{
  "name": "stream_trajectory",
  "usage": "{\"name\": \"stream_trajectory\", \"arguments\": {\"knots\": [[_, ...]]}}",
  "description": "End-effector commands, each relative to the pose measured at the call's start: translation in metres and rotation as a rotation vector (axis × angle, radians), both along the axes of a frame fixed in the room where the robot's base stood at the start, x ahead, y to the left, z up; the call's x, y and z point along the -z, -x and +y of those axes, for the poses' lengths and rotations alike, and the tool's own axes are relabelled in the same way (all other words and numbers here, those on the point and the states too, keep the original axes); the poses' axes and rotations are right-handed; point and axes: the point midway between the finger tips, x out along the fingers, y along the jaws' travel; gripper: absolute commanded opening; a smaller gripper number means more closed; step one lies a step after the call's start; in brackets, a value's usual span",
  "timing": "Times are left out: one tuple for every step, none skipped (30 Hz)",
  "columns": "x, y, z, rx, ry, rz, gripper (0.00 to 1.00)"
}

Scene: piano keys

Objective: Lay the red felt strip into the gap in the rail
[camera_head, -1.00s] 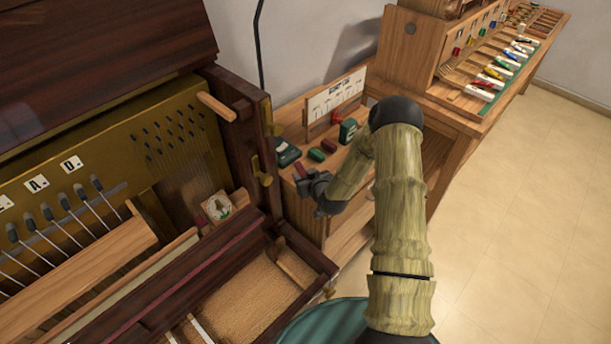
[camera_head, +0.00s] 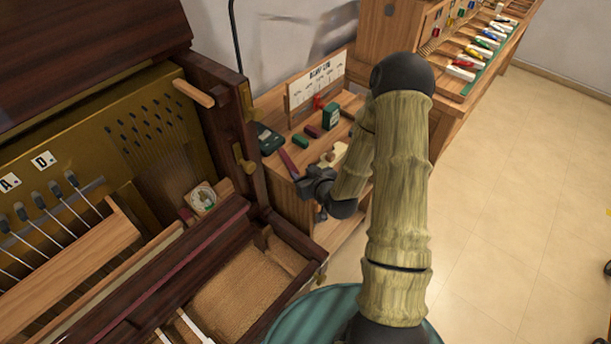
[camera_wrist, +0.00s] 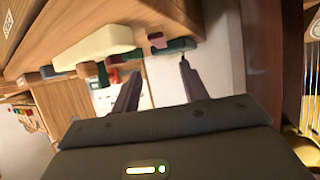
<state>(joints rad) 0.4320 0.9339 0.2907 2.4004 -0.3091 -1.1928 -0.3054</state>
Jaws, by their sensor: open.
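A thin dark red strip (camera_head: 288,163), which looks like the felt strip, lies near the front left of the wooden side table in the head view. My gripper (camera_head: 316,182) is just right of it in the picture, at the table's front edge. In the wrist view my gripper's two fingers (camera_wrist: 146,72) are spread apart with nothing held between them. The piano's dark rail (camera_head: 170,262) carries a long red line in the head view. I cannot make out the gap in it.
The side table (camera_head: 298,190) also holds a cream block (camera_head: 333,155), a dark red block (camera_head: 311,131), a green block (camera_head: 300,141), a dark green box (camera_head: 331,115) and a dark device (camera_head: 268,138). The piano's side post (camera_head: 236,130) stands left of the table.

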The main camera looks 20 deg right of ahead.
Motion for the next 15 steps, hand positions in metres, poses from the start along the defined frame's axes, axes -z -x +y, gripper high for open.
{"name": "stream_trajectory", "arguments": {"knots": [[-0.0015,0.0037,-0.0009,0.0,0.0,-0.001,0.44],[-0.0025,0.005,-0.0012,0.001,0.0,-0.001,0.44],[-0.0032,0.0063,-0.0015,0.001,0.0,-0.001,0.44],[-0.0035,0.0069,-0.0016,0.0,0.0,-0.001,0.44],[-0.0038,0.0072,-0.0015,0.0,0.0,-0.001,0.44],[-0.0038,0.0073,-0.0016,0.0,0.0,-0.001,0.44],[-0.0039,0.0073,-0.0016,0.0,0.0,-0.001,0.44],[-0.0039,0.0072,-0.0015,0.0,0.0,-0.001,0.44],[-0.0038,0.0071,-0.0014,0.0,0.0,-0.001,0.44],[-0.0038,0.0071,-0.0014,0.0,0.0,-0.001,0.44],[-0.0038,0.007,-0.0014,0.0,0.0,-0.001,0.44],[-0.0038,0.007,-0.0014,0.0,0.0,-0.001,0.44],[-0.0038,0.0069,-0.0014,0.0,0.0,0.0,0.44],[-0.0038,0.0069,-0.0014,0.0,0.0,0.0,0.44],[-0.0038,0.0069,-0.0014,0.0,0.0,0.0,0.44]]}}
